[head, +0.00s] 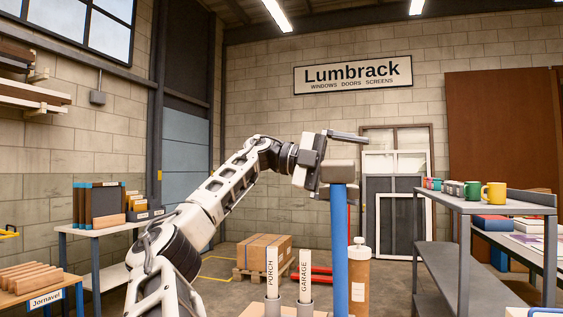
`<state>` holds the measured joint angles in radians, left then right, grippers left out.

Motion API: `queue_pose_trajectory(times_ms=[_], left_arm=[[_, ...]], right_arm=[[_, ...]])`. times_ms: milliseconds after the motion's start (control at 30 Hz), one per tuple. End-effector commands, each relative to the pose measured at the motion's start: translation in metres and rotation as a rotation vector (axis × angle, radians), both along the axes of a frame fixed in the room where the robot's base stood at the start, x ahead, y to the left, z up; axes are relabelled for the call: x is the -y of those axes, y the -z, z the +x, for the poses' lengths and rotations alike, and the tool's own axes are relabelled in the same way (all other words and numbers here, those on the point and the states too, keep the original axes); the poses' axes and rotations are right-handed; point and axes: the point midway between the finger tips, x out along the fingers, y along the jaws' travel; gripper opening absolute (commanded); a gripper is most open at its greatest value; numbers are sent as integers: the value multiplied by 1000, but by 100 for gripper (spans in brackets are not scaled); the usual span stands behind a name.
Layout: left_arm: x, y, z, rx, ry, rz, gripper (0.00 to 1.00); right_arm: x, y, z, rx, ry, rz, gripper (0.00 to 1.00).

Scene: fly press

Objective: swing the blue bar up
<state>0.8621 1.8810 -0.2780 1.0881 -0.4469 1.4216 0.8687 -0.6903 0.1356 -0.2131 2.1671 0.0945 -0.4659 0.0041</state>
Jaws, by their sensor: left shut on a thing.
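The blue bar (340,245) stands close to upright right of centre, running from the bottom edge of the head view up to a grey-brown block (338,172) at its top. My left gripper (334,168) is at this top end, shut on the bar's end, with the arm reaching in from the left. One dark finger shows above the block; the other is partly hidden. The bar's lower end is out of the picture. My right gripper is not in view.
Two posts marked PORCH (272,272) and GARAGE (305,275) stand left of the bar. A brown cylinder (358,280) is close behind its right side. A grey shelf table (490,207) with several mugs stands at right. A boxed pallet (264,255) lies behind.

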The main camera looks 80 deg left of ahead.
Motion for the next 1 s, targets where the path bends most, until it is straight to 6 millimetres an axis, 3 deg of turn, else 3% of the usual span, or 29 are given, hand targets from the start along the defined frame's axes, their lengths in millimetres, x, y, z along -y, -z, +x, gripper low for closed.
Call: queue_pose_trajectory(times_ms=[33,167,500,533,567,600,1000], left_arm=[[-3,-17,-12,41,-12,-6,82],[-10,-17,-21,40,-16,-7,80],[-23,-17,-41,43,-17,-7,65],[-24,-17,-42,43,-16,-7,58],[-25,-17,-44,43,-15,-7,36],[-26,-16,-46,42,-15,-6,31],[-41,-11,-67,29,-9,-4,31]], right_arm=[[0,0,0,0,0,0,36],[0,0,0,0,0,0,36],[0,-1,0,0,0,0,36],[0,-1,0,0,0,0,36],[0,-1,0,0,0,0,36],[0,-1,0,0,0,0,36],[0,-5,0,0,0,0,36]])
